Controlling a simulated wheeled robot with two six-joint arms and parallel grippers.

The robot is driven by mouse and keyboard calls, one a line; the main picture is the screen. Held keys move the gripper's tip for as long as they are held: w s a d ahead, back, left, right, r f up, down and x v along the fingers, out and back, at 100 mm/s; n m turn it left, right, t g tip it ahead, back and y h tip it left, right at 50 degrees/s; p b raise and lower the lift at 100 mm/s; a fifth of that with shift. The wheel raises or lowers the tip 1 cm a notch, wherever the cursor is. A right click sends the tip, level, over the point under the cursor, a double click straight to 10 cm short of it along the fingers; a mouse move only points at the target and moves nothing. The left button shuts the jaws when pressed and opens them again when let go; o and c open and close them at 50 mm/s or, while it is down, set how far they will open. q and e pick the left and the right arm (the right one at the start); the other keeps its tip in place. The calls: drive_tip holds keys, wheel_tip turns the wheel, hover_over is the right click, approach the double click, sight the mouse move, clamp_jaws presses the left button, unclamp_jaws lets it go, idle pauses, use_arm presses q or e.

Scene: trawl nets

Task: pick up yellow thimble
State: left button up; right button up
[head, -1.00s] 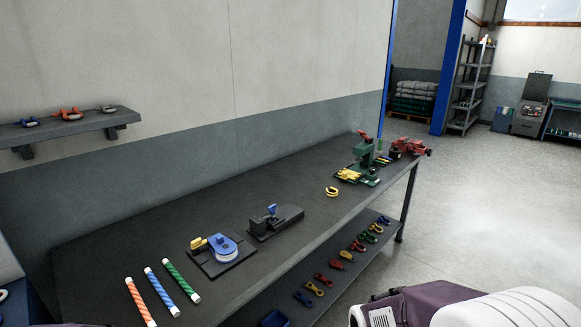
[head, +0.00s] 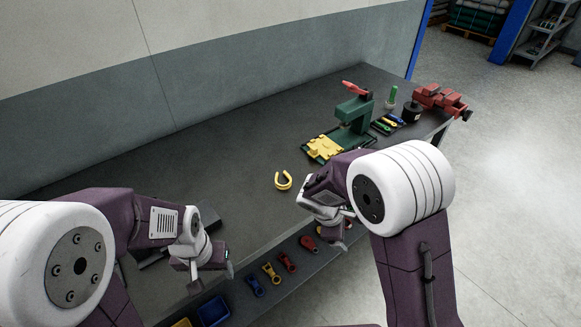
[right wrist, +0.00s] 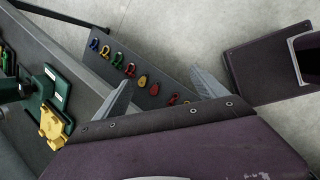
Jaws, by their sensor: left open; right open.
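The yellow thimble (head: 283,181), an open curved loop, lies on the dark bench top (head: 225,190) near its front edge in the head view. My right gripper (head: 325,222) is open and to the right of the thimble, apart from it, near the bench's front edge. In the right wrist view my right gripper (right wrist: 162,76) has its fingers spread with nothing held; the thimble does not show there. My left gripper (head: 205,275) is open at the lower left, left of and nearer than the thimble.
A green press with a yellow die (head: 325,148) stands behind and right of the thimble. A red vise (head: 440,100) is at the far end.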

drive_tip(key=w+a+n+t+h, duration=0.1)
drive_tip(key=w+a+n+t, duration=0.2)
drive_tip(key=w+a+n, duration=0.25)
drive_tip(key=n+t+y+p, duration=0.1)
drive_tip(key=n+t, duration=0.5)
drive_tip(key=n, duration=0.5)
approach(283, 179)
drive_tip(key=shift+s+a+r, duration=0.1)
drive_tip(key=shift+s, duration=0.1)
drive_tip(key=shift+w, duration=0.3)
drive_tip(key=x, duration=0.3)
drive_tip(key=shift+p, duration=0.4)
drive_tip(key=p+x, duration=0.1)
drive_tip(key=x, duration=0.4)
drive_tip(key=shift+w+d+f, duration=0.25)
drive_tip(key=shift+w+f, duration=0.05)
drive_tip(key=shift+f, duration=0.05)
use_arm(q)
drive_tip(key=r, duration=0.1)
drive_tip(key=s+r, duration=0.1)
drive_tip(key=r, duration=0.1)
drive_tip(key=shift+s+a+r, duration=0.15)
drive_tip(key=shift+a+r, duration=0.15)
drive_tip(key=shift+r, duration=0.05)
use_arm(e)
drive_tip(key=shift+s, duration=0.1)
drive_tip(key=c, duration=1.6)
